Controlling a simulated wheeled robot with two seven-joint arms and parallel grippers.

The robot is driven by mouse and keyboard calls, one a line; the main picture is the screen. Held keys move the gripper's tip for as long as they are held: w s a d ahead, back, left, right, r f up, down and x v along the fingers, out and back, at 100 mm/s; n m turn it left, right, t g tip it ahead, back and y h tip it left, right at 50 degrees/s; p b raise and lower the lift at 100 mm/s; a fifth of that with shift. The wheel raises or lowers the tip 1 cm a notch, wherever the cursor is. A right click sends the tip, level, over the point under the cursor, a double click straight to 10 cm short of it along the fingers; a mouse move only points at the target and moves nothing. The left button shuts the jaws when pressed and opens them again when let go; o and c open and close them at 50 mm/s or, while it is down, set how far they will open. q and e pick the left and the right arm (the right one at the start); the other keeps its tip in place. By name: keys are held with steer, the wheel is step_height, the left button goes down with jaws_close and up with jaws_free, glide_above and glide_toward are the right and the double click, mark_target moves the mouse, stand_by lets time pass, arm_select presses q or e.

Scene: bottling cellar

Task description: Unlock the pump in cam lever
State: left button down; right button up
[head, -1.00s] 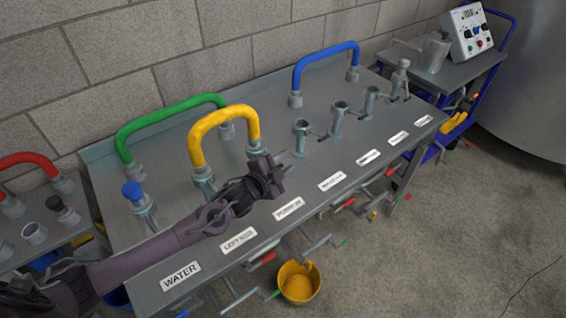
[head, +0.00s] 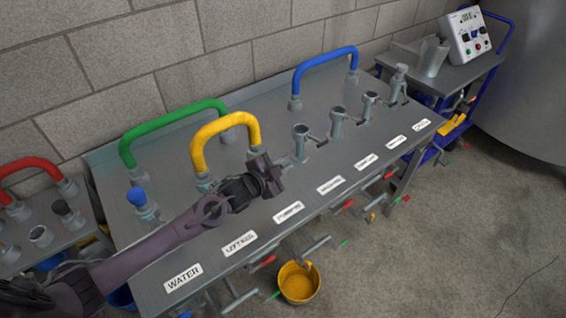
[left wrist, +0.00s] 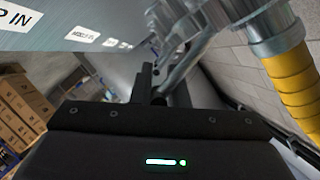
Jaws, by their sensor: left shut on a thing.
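The yellow hose (head: 222,130) arches over the steel bench, with its right end on a metal coupling behind the PUMP IN label (head: 289,212). In the left wrist view the hose (left wrist: 292,75) and its metal coupling (left wrist: 275,32) are close, at the right. My left gripper (head: 270,175) is at the coupling's front right, above the label. It is shut on a thin metal piece, which looks like the pump in cam lever (head: 287,163); its far part shows past the fingers. The fingers hide most of it, so its exact angle is unclear. My right gripper is not in view.
Green (head: 165,125) and blue (head: 325,65) hoses arch at the back. Several bare metal ports, such as one at the middle (head: 300,140), stand to the right. A blue-capped port (head: 137,197) is at the left. A yellow bucket (head: 298,282) stands on the floor, below valve handles.

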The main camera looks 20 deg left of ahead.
arm_select(q)
steer(key=shift+s+f, duration=0.1)
steer(key=shift+f, duration=0.1)
steer(key=c, duration=1.5)
jaws_free()
steer(key=shift+r, duration=0.1)
step_height(320, 180, up, 20)
steer(key=shift+f+b, duration=0.1)
steer(key=shift+b, duration=0.65)
steer(key=shift+a, duration=0.1)
